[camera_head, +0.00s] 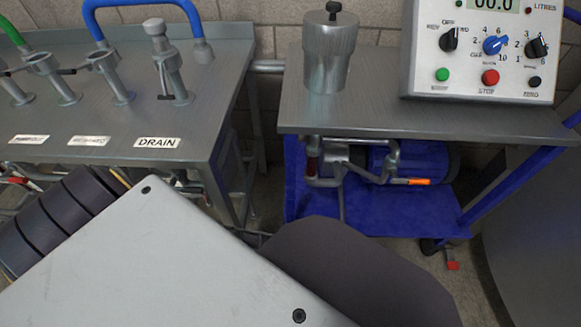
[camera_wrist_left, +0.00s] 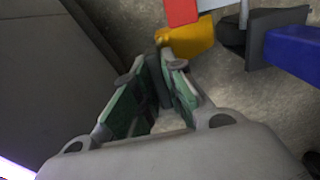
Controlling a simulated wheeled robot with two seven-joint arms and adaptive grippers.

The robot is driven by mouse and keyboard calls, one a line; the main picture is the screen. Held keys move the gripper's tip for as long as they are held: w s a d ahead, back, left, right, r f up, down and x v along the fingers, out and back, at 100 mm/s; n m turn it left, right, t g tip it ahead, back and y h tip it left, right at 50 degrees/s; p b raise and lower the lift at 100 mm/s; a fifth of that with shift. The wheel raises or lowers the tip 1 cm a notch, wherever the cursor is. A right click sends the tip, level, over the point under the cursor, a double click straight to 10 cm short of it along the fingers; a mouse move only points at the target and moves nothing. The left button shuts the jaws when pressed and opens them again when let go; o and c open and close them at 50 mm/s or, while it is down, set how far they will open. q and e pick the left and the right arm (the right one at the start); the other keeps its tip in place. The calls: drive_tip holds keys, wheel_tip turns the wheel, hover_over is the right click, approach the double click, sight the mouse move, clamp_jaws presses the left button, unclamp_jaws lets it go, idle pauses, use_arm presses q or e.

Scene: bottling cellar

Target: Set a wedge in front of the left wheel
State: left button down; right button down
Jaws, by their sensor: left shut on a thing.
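In the left wrist view my left gripper (camera_wrist_left: 163,70) is shut, with a dark grey piece between its green-padded fingers. A yellow wedge (camera_wrist_left: 186,41) lies right at the fingertips and the dark piece seems to belong to it. Just right of the wedge is a dark wheel (camera_wrist_left: 234,37), partly hidden, beside a black plate and a blue trolley bar (camera_wrist_left: 295,52). A gap to the wheel seems small; contact cannot be told. In the head view the gripper and wedge are hidden behind my own arm. My right gripper is not in view.
In the head view the blue trolley (camera_head: 390,212) carries a pump under a grey top (camera_head: 420,122). One caster (camera_head: 430,246) with a red pedal (camera_head: 453,266) shows at its right. A grey bench (camera_head: 60,118) with valves stands left. A red part (camera_wrist_left: 182,12) is above the wedge.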

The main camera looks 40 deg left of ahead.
use_arm(q)
drive_tip(key=shift+w+a, duration=0.1)
drive_tip(key=shift+w, duration=0.25)
drive_tip(key=c, duration=1.4)
unclamp_jaws()
drive_tip(key=shift+a, duration=0.1)
drive_tip(key=shift+r, duration=5.95)
